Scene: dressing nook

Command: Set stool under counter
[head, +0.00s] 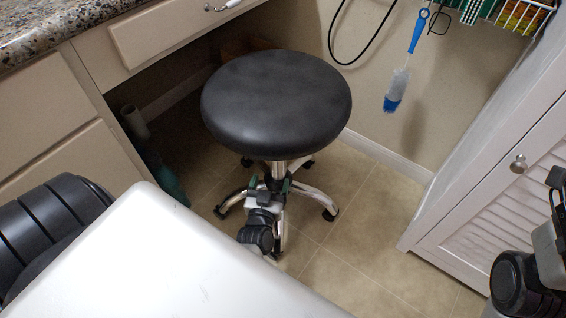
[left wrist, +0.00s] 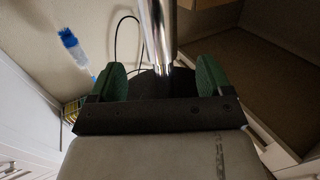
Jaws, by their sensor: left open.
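The stool has a round black seat (head: 277,103), a chrome post and a chrome star base (head: 316,197) on casters. It stands upright on the tiled floor, in front of and partly beside the opening under the granite counter (head: 62,27). My left gripper (head: 275,184) is low, below the seat at the post, its fingers partly hidden. In the left wrist view its two green fingers (left wrist: 160,78) are apart, with the chrome post (left wrist: 158,32) lined up between them; I cannot tell if they touch it. My right arm shows at the right edge, its gripper (head: 557,183) mostly cut off.
A drawer front (head: 165,32) spans above the opening. A teal object (head: 166,178) stands inside at the left. A white louvered cabinet (head: 490,190) stands at right. A blue brush (head: 397,88) and black cable (head: 358,42) hang on the wall. Floor is clear right of the stool.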

